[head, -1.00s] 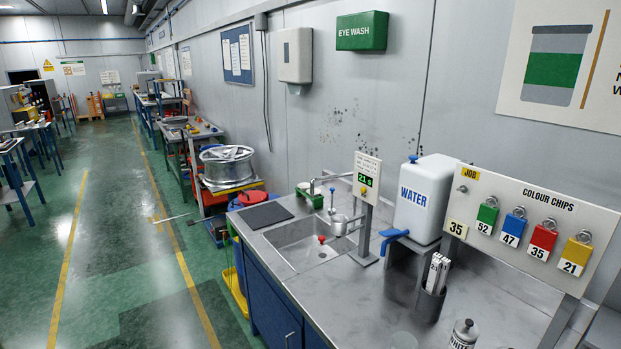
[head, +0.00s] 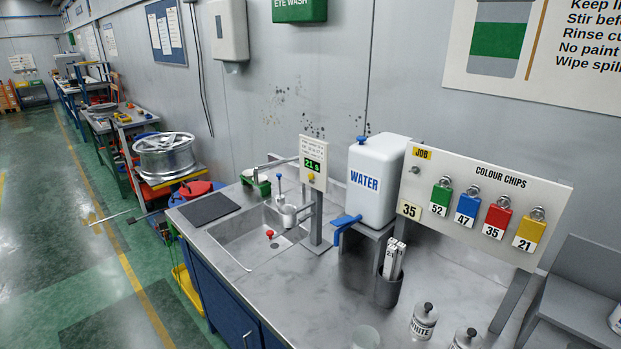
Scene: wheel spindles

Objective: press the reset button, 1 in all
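A small yellow round button (head: 311,177) sits on the front of an upright white panel (head: 312,160), just below a lit green digital display (head: 315,163). The small print above the display is too small to read, so I cannot confirm that this is the reset button. The panel stands on a grey post (head: 317,215) at the right edge of the sink, beside the white water tank (head: 375,190). A red knob (head: 270,233) shows in the sink. My gripper is not in view.
The steel counter (head: 300,300) holds a sink (head: 240,228), a dark mat (head: 208,208), a cup of numbered sticks (head: 388,290) and white-paint cans (head: 424,320). A colour-chip board (head: 480,200) stands at right.

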